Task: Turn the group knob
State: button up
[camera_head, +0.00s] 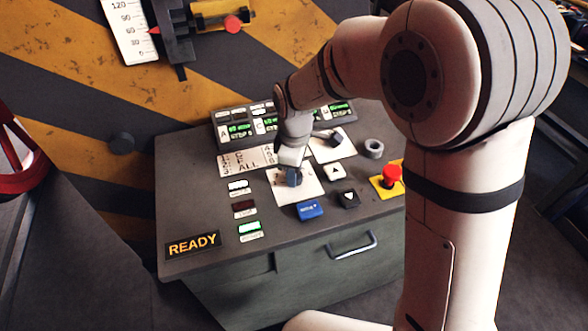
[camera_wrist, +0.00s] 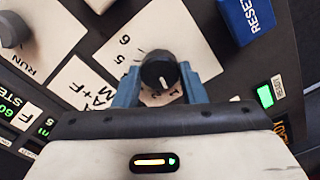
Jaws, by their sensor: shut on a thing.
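The group knob (camera_wrist: 158,68) is a round black knob with a white pointer line. It stands on a white plate (camera_wrist: 195,38) marked with numbers, of which 5 and 6 show clearly. My gripper (camera_wrist: 160,84) has its blue fingers on both sides of the knob and is shut on it. In the head view my gripper (camera_head: 291,170) comes down onto the same plate (camera_head: 312,186) in the middle of the console, and the fingers mostly hide the knob there.
A second knob (camera_head: 337,139) stands on another plate behind. A blue RESET button (camera_head: 310,210), a black button (camera_head: 349,199), a white button (camera_head: 335,171) and a red emergency button (camera_head: 391,175) are close by. A READY sign (camera_head: 193,244) is at the front left.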

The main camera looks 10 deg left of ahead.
jog(key=o, duration=1)
notch_tip(320, 180, up, 8)
jog(key=shift+f, duration=0.1)
dwell(0.4)
